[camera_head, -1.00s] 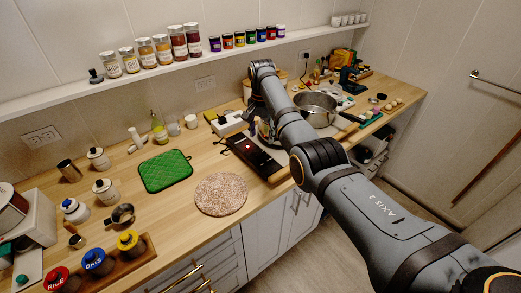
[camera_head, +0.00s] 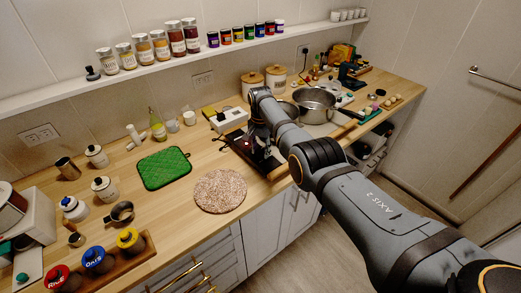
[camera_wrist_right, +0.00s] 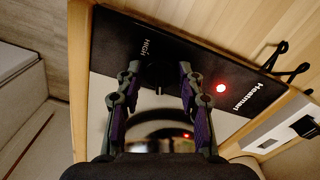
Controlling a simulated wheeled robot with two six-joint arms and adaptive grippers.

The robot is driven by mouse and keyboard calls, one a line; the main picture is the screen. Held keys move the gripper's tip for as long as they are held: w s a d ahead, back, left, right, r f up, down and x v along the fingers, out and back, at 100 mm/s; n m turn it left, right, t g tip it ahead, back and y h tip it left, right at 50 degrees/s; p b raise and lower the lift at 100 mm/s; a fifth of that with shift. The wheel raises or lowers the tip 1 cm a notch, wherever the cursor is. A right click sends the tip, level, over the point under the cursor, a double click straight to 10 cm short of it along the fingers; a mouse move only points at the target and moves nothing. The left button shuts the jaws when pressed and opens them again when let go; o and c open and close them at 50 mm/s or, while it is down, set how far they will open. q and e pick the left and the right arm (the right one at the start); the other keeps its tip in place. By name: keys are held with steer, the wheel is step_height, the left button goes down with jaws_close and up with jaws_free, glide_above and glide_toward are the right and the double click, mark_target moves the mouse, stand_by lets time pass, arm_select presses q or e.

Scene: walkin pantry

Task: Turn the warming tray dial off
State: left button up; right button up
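The warming tray (camera_head: 270,165) is a flat black unit on the wooden counter, below my right gripper (camera_head: 260,132). In the right wrist view the tray's black panel (camera_wrist_right: 205,62) carries the word HIGH, a brand name and a lit red light (camera_wrist_right: 221,88). A dark dial (camera_wrist_right: 158,76) sits on this panel near the word HIGH. My right gripper (camera_wrist_right: 159,70) has its fingers apart, one on each side of the dial. I cannot tell whether either finger touches it. The dial's pointer setting is not clear. My left gripper is not in view.
A steel pot (camera_head: 315,104) stands right of my right gripper, and two lidded canisters (camera_head: 275,76) stand behind it. A white power strip (camera_head: 229,118) lies behind the tray. A green mat (camera_head: 164,168) and round trivet (camera_head: 220,191) lie to the left.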

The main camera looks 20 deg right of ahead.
steer(key=c, duration=0.5)
steer(key=shift+c, duration=0.5)
steer(key=shift+n, duration=0.4)
steer(key=n, duration=0.6)
steer(key=shift+n, duration=0.3)
steer(key=n, duration=0.6)
steer(key=shift+n, duration=0.4)
